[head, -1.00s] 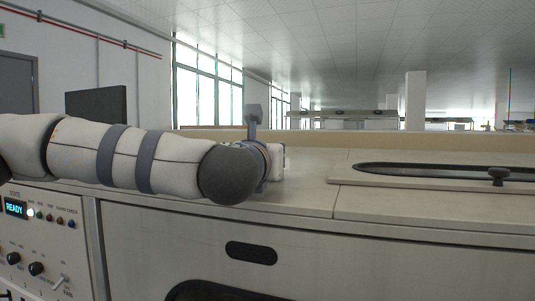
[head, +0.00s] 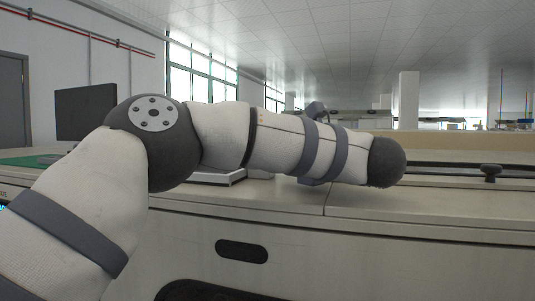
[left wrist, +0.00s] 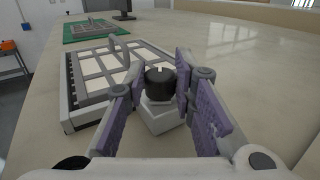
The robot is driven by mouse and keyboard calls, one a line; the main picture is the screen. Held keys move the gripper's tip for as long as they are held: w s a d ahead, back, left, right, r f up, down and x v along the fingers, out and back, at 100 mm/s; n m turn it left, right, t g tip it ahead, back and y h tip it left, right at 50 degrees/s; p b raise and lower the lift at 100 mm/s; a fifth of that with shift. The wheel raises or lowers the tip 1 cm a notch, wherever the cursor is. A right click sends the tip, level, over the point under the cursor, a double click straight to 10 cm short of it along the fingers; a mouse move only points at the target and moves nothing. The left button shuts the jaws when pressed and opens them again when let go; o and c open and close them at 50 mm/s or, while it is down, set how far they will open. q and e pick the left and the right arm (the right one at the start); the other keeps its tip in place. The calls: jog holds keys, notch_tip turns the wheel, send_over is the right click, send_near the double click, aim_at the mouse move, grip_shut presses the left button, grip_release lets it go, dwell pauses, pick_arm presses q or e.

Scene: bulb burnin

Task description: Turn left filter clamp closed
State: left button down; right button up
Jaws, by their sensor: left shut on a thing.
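In the left wrist view, my left gripper (left wrist: 160,84) has its purple-padded fingers on both sides of a black round knob (left wrist: 159,75) with a pale mark on top. I take this knob to be the filter clamp. It stands upright on a pale faceted base (left wrist: 160,118), beside a panelled filter frame (left wrist: 100,78). The gripper is shut on the knob. In the head view my left arm reaches across from the left, and its gripper is hidden behind the arm. My right gripper is not in view.
A pale worktop (left wrist: 245,60) is clear to the right of the knob. A green mat (left wrist: 95,30) with another panelled frame and a dark monitor (left wrist: 122,8) lie farther back.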

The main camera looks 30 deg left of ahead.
pick_arm(q)
jog(key=g, duration=0.1)
jog(key=n+g, duration=0.2)
jog(key=shift+w+f+y, duration=0.2)
jog(key=shift+w+y, duration=0.05)
jog(key=shift+y, duration=0.05)
jog(key=shift+r+n+g+b, duration=0.1)
jog(key=shift+n+g+b, duration=0.35)
jog(key=shift+g, duration=0.35)
jog(key=shift+r, duration=0.1)
jog(key=c, duration=1.3)
grip_release()
jog(key=shift+a, duration=0.1)
jog(key=shift+c, duration=0.2)
jog(key=d, duration=0.7)
jog(key=shift+s+d, duration=0.1)
jog(key=shift+d, duration=0.2)
